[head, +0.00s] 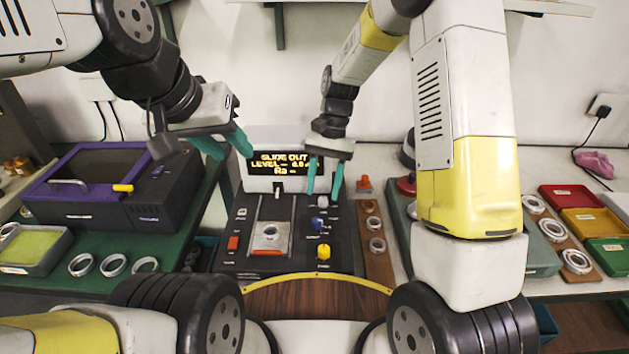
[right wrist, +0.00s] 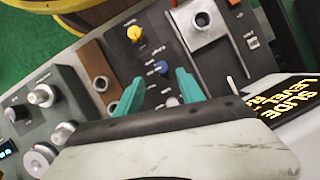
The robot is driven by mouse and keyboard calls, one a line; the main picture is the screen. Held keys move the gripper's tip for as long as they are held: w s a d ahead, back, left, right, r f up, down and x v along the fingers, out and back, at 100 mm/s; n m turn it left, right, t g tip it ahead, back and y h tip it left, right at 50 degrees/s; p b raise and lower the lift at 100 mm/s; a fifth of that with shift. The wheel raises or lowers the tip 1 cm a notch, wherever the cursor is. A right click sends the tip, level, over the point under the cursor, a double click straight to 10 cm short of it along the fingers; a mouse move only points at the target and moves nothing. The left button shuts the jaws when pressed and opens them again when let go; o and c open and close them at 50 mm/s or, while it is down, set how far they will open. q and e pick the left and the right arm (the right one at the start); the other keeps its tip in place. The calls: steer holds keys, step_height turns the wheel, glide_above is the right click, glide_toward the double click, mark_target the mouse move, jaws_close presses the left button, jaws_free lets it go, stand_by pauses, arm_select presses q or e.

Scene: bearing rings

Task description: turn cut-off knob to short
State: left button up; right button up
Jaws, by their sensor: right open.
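The control panel (head: 290,228) stands in the middle of the bench, with a lit display (head: 284,163) reading "SLIDE OUT", "LEVEL" and "Ra". On its right side are a yellow knob (head: 323,252), a blue knob (head: 317,223) and a pale knob (head: 322,201). Their labels are too small to read, so I cannot tell which is the cut-off knob. My right gripper (head: 324,192) is open above the pale knob. In the right wrist view the blue knob (right wrist: 161,68) shows between its fingertips (right wrist: 160,79), apart from them. My left gripper (head: 236,156) is open and empty, left of the display.
A bearing ring (head: 270,232) sits on the panel's central plate. A red button (head: 233,243) is at its left. A purple-framed machine (head: 115,185) stands left, with several rings before it. A wooden strip (head: 376,262) with rings lies right of the panel. Coloured bins (head: 575,196) stand far right.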

mark_target(317, 220)
steer(key=shift+a+f, duration=0.25)
steer(key=shift+f, duration=0.5)
steer(key=x, duration=0.6)
steer(key=shift+s+f, duration=0.2)
steer(key=shift+f, duration=0.1)
jaws_close()
